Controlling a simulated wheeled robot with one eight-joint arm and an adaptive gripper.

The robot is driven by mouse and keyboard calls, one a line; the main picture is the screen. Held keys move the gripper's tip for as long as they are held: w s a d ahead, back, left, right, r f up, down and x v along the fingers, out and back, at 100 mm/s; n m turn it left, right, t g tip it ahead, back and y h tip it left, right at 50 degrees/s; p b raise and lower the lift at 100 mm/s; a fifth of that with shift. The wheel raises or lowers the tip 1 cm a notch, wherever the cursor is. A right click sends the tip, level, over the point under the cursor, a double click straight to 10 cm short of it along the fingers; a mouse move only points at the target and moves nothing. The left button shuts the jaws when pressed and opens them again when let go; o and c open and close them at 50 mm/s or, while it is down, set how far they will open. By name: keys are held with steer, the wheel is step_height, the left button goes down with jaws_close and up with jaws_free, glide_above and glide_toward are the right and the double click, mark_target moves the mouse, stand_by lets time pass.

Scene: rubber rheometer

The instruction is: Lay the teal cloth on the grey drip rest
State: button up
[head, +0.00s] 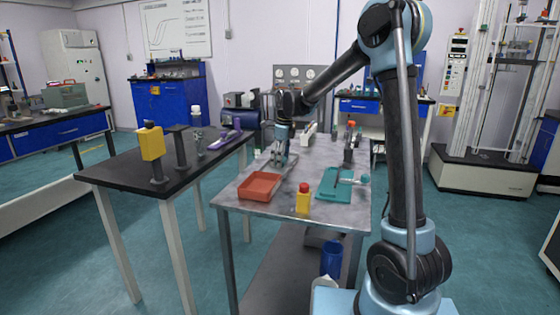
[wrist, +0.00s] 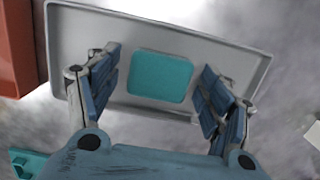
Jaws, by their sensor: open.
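In the wrist view, a flat teal square with rounded corners, which looks like the teal cloth (wrist: 160,77), lies inside a shallow grey tray, which looks like the grey drip rest (wrist: 225,52). My gripper (wrist: 158,92) is open over the tray, with one finger on each side of the cloth. The left finger is apart from the cloth; the right one is close to its edge, and I cannot tell whether it touches. In the head view my gripper (head: 280,160) points down over the metal table's left side and mostly hides the cloth. The grey rest (head: 260,164) shows partly beneath it.
A red tray (head: 260,186) sits just in front of the grey rest. A teal tray (head: 335,190) with tools and a yellow bottle with a red cap (head: 303,199) stand at the table's front. A black bench (head: 120,171) with several items is at left.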

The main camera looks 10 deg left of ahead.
step_height(320, 180, up, 12)
steer(key=d, duration=0.1)
steer(key=shift+d, duration=0.25)
steer(key=shift+s, duration=0.1)
